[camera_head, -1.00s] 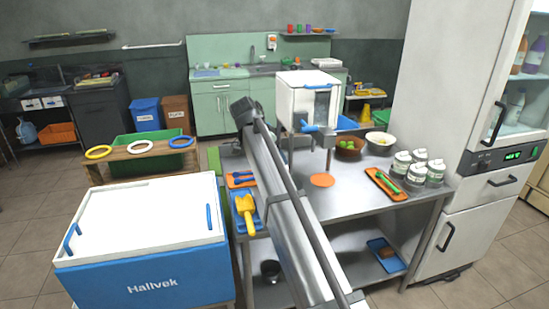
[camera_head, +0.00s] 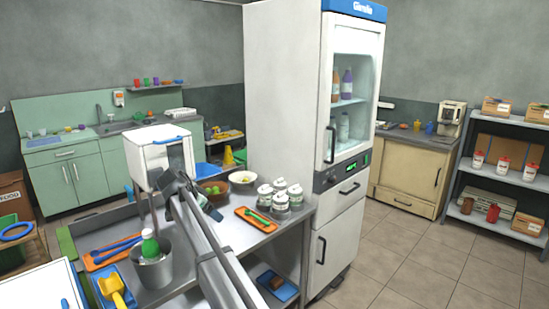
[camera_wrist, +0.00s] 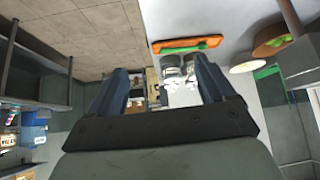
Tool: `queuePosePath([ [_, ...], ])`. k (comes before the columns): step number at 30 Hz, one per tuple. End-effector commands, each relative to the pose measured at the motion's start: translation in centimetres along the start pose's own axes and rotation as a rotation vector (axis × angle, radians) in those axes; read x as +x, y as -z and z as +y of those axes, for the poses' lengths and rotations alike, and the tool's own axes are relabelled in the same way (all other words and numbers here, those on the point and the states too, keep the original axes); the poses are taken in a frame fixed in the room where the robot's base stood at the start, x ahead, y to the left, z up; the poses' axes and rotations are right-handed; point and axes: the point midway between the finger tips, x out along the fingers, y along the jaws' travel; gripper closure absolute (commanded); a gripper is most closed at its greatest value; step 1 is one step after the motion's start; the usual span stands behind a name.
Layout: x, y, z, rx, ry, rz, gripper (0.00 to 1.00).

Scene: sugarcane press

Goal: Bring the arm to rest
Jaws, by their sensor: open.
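My gripper (camera_wrist: 162,82) is open in the wrist view, with its two dark fingers apart and nothing held between them. White jars show beyond the fingers, partly hidden by them. In the head view my arm reaches up from the bottom edge over the steel table (camera_head: 238,232). Its far end is in front of the white press box (camera_head: 160,155) and left of the white jars (camera_head: 280,197). The arm hides part of the table.
A tall white fridge (camera_head: 285,100) borders the table. Open floor (camera_head: 420,265) lies to the right.

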Motion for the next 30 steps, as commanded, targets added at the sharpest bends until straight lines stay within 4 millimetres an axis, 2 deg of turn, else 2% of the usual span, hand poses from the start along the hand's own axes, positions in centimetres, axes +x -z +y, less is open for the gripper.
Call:
queuePosePath([
  [1, 2.7, 1.8, 1.7, 0.028, -0.027, 0.013, 0.17],
  [3, 5.9, 3.7, 3.8, 0.055, -0.06, 0.028, 0.17],
  [5, 9.0, 4.8, 5.8, 0.067, -0.089, 0.034, 0.17],
  [7, 12.6, 5.1, 8.2, 0.063, -0.121, 0.029, 0.17],
  [10, 17.5, 4.0, 11.6, 0.026, -0.162, 0.001, 0.17],
  [14, 22.8, 1.0, 15.5, -0.047, -0.198, -0.06, 0.17],
  [18, 27.5, -3.0, 19.4, -0.133, -0.223, -0.139, 0.17],
  [24, 33.0, -9.1, 25.4, -0.253, -0.247, -0.259, 0.17],
  [30, 37.1, -15.3, 31.8, -0.361, -0.257, -0.385, 0.17],
])
